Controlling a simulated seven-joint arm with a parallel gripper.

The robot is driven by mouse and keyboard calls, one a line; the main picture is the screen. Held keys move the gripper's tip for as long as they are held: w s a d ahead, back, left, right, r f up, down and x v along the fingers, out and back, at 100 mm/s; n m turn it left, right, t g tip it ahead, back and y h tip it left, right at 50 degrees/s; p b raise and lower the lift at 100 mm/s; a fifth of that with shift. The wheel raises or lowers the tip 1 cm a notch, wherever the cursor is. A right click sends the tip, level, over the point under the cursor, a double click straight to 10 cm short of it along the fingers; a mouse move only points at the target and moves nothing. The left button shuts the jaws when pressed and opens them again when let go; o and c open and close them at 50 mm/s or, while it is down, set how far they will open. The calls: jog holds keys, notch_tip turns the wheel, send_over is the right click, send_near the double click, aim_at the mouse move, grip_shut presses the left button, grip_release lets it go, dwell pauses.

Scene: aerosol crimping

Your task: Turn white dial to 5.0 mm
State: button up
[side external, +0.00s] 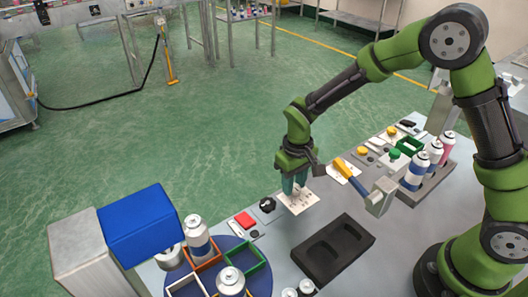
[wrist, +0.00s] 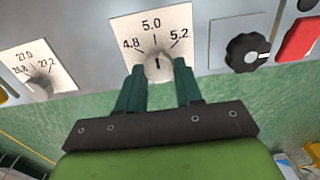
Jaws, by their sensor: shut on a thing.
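The white dial (wrist: 158,70) is a small round knob on a white scale plate (wrist: 177,22) marked 4.8, 5.0 and 5.2. Its black mark points up, close to the 5.0 tick; I cannot tell whether it lines up exactly. My gripper (wrist: 160,76) has one dark green finger on each side of the dial and is shut on it. In the side view my gripper (side external: 295,184) reaches down to the scale plate (side external: 303,204) near the table's far edge, and its fingers hide the dial.
A second scale (wrist: 40,65), marked around 27.0, lies left in the wrist view. A black knob (wrist: 247,52) and a red button (wrist: 299,38) are to the right.

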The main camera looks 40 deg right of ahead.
aim_at(294, 187)
jog(key=o, duration=1)
jog(key=shift+o, duration=0.2)
jog(key=shift+r, duration=0.15)
notch_tip(294, 187, up, 17)
